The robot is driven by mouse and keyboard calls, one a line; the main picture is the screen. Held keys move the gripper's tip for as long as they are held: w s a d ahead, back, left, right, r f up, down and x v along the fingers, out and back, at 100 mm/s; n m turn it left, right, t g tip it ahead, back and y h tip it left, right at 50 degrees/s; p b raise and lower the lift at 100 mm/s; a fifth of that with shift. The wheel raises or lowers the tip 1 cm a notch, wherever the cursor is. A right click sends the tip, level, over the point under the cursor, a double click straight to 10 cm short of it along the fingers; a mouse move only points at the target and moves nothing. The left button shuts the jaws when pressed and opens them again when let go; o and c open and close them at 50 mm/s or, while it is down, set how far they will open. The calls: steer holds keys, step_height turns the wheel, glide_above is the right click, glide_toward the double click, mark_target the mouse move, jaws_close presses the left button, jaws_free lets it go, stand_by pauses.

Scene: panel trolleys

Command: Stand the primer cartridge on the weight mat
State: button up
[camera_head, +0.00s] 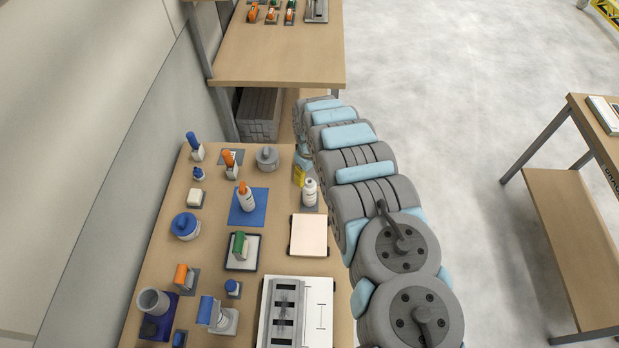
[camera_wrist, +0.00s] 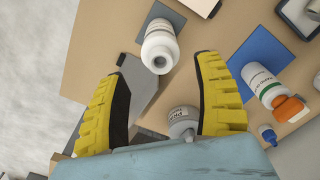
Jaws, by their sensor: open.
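The nearest upright candidate is a white bottle with a grey top (camera_head: 309,187), standing on a small dark grey mat. In the wrist view this white bottle (camera_wrist: 159,38) shows just beyond the fingertips, apart from them. My gripper (camera_wrist: 160,72) is open and empty, with yellow fingers spread; in the head view only a bit of yellow (camera_head: 299,176) shows behind the bottle. A flat grey piece, possibly a mat (camera_wrist: 143,82), lies below the fingers. I cannot tell which mat is the weight mat.
A blue mat (camera_head: 262,212) bears an orange-capped bottle (camera_head: 246,199) left of the white bottle. A pale square block (camera_head: 309,236) lies in front. Several small items crowd the table's left; my arm covers its right edge.

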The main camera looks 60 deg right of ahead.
step_height(320, 180, up, 7)
steer(key=b, duration=0.1)
stand_by(0.7)
stand_by(0.5)
